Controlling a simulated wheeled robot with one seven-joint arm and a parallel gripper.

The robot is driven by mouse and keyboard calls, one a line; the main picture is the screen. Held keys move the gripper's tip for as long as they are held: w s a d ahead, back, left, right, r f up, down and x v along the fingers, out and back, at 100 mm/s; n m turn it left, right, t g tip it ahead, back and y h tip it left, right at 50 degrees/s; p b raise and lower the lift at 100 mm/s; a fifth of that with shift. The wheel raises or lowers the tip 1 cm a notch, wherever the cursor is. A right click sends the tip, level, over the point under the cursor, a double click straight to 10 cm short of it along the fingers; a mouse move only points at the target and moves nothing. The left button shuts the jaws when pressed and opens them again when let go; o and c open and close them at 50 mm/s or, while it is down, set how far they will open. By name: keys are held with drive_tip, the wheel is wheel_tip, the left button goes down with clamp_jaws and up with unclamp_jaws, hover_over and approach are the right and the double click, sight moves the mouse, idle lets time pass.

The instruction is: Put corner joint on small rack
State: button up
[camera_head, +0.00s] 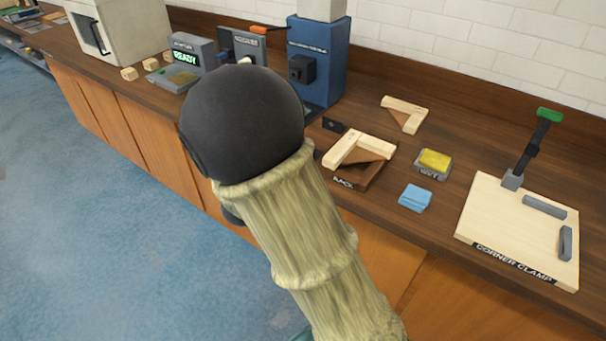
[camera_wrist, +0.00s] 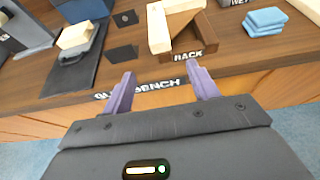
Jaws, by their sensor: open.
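A corner joint of two pale wooden bars in an L with a brown triangular piece (camera_head: 352,147) lies on the small dark rack (camera_head: 373,177), over its left and back sides. In the wrist view, this corner joint (camera_wrist: 158,28) sits on the rack (camera_wrist: 207,42), behind the RACK label. A second, similar L-shaped joint (camera_head: 405,112) lies flat on the bench behind the rack. My gripper (camera_wrist: 162,86) is open and empty, its purple fingers apart in front of the bench edge, short of the rack. In the head view my arm hides the fingers.
Right of the rack are a yellow sponge (camera_head: 435,160) on a grey WET holder, a folded blue cloth (camera_head: 415,197) and the corner clamp board (camera_head: 510,225) with its upright lever. A blue machine (camera_head: 318,60) and a READY device (camera_head: 188,58) stand left.

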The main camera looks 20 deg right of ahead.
drive_tip(key=s+d+f+m+g+y, duration=0.35)
drive_tip(key=s+m+g, duration=0.25)
drive_tip(key=s+m, duration=0.35)
drive_tip(key=s+a+m+y, duration=0.5)
drive_tip(key=m+y, duration=0.2)
drive_tip(key=m, duration=0.9)
drive_tip(key=shift+s+a, duration=0.15)
drive_tip(key=shift+s, duration=0.05)
drive_tip(key=shift+r, duration=0.15)
drive_tip(key=w+p+v, duration=0.1)
drive_tip(key=p+v, duration=0.7)
drive_tip(key=p, duration=0.1)
drive_tip(key=shift+w+r, duration=0.35)
drive_tip(key=shift+r, duration=0.25)
